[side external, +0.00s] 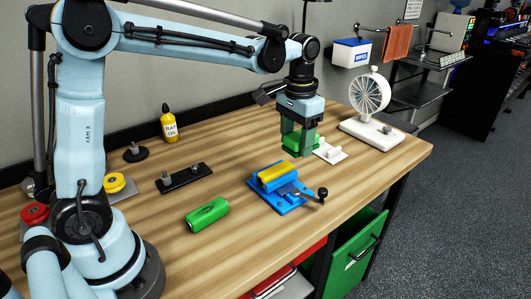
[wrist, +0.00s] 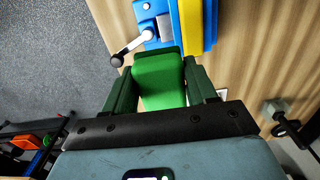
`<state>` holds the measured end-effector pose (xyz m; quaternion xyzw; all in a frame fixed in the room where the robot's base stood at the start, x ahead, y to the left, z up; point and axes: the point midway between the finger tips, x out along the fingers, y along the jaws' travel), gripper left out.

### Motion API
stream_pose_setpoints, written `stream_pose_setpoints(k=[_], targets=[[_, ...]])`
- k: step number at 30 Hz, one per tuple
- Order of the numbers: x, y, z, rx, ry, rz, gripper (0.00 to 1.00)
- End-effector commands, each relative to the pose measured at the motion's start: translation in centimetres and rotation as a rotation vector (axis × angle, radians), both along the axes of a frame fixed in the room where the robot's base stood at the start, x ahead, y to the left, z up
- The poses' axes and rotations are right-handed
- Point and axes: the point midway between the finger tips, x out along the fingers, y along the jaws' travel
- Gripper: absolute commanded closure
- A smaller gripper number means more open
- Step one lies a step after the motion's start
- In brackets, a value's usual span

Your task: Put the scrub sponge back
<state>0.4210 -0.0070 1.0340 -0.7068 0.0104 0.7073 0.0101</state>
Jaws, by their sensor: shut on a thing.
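My gripper (side external: 299,152) is shut on a green block, which looks like the scrub sponge (wrist: 160,72), and holds it above the bench. The fingers are also green, so the sponge's edges are hard to separate from them in the side external view. In the wrist view the sponge lies between the two fingers (wrist: 160,90). A white holder (side external: 332,153) with upright parts sits on the bench just right of and behind the gripper, partly hidden by it.
A blue crank device (side external: 291,203) with a yellow block (side external: 278,174) on top stands close in front of the gripper. A green cylinder (side external: 207,214) lies to its left. A white wheel device (side external: 370,112) stands at the back right. A yellow bottle (side external: 169,127) stands behind.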

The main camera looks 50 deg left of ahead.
Motion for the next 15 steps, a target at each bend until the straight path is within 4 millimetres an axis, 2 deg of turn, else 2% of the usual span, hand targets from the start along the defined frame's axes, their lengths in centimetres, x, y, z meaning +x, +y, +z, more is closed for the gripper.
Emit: stream_pose_setpoints(k=[1,6,12,15], targets=[[1.3,-1.8,-0.2,0.000,0.000,-0.005,0.72],[4.5,-7.2,-1.1,0.000,0.001,0.007,0.72],[6.3,-12.3,-2.2,0.000,0.002,0.019,0.72],[6.7,-13.8,-2.6,0.000,0.002,0.024,0.72]])
